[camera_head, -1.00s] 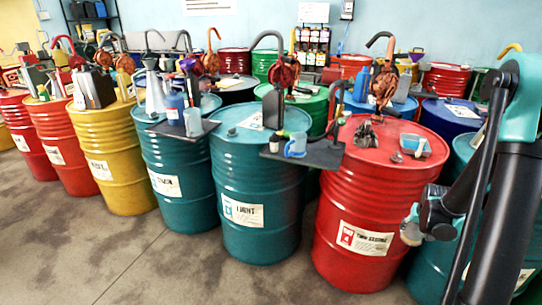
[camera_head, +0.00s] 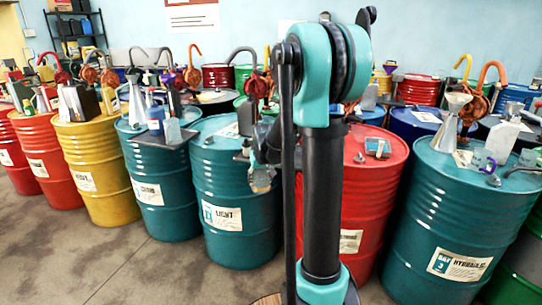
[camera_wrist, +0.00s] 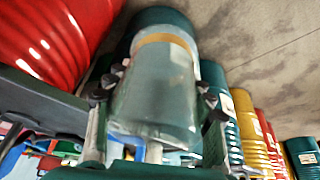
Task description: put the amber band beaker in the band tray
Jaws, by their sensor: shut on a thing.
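A clear beaker with an amber band (camera_wrist: 165,39) is held in my gripper (camera_wrist: 160,85), whose fingers press on both sides of it in the wrist view. In the head view the beaker (camera_head: 262,182) hangs below my gripper (camera_head: 264,158), in front of the teal LIGHT drum and left of my upright arm link. It is tilted in the wrist view. I cannot tell which tray is the band tray; a dark tray (camera_head: 180,140) on a teal drum bears a blue bottle and a clear container, and my arm hides much of another dark tray (camera_head: 241,158).
Teal drum LIGHT (camera_head: 236,195) stands behind the gripper, a red drum (camera_head: 370,200) behind my arm, and a teal HYDRAULIC drum (camera_head: 465,220) at right. Their tops carry pumps, a funnel (camera_head: 450,125) and small containers. The concrete floor (camera_head: 120,260) is clear at front left.

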